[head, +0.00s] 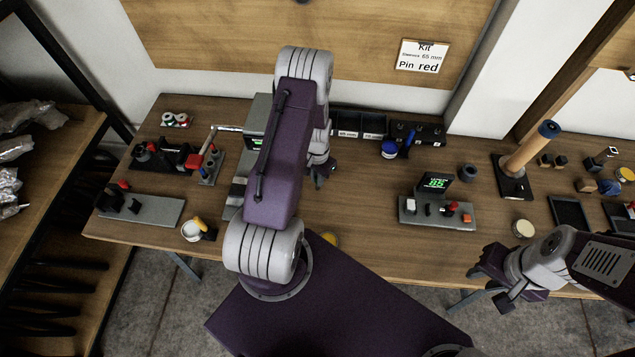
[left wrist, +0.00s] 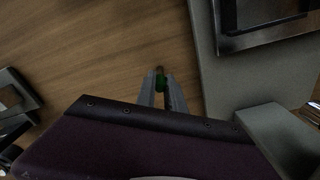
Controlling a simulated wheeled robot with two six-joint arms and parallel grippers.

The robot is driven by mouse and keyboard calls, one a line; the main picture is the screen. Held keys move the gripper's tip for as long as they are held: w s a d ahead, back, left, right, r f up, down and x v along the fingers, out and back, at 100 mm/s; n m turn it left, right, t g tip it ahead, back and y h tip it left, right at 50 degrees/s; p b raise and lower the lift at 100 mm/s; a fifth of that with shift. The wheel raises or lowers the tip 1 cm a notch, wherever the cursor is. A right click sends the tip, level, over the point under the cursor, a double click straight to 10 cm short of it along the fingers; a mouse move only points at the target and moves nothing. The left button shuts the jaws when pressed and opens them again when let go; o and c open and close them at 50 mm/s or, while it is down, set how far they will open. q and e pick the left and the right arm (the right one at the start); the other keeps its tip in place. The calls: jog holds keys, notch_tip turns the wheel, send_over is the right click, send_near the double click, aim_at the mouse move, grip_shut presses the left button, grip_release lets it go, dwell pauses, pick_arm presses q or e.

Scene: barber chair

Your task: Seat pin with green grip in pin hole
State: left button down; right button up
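My left gripper (head: 320,180) is over the middle of the bench, partly covered by my own purple arm in the head view. In the left wrist view its fingers (left wrist: 162,92) are closed around the green grip of a pin (left wrist: 160,80). The rest of the pin is hidden. A grey base plate (left wrist: 215,85) lies just right of the fingers in that view, with bare wood to their left. I cannot make out the pin hole in either view. My right gripper (head: 487,285) is open and empty by the bench's front edge, at right.
A grey fixture with a green display (head: 437,183) stands right of centre. A grey machine (head: 257,110) stands behind my left arm. A wooden post (head: 530,150), a white cup (head: 191,231) and dark bins (head: 360,122) stand around. Bare wood (head: 360,205) lies between left gripper and display.

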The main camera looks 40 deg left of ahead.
pick_arm(q)
jog(key=shift+w+r, duration=0.1)
jog(key=shift+r, duration=0.4)
notch_tip(320, 180, up, 3)
jog(key=shift+f+b, duration=0.1)
jog(key=shift+b, duration=0.45)
jog(key=w+d+r+b, duration=0.1)
jog(key=d+r, duration=0.6)
jog(key=d, duration=0.4)
jog(key=shift+w+d+b, duration=0.25)
jog(key=shift+w+b, duration=0.05)
jog(key=shift+b, duration=0.1)
jog(key=shift+r, duration=0.1)
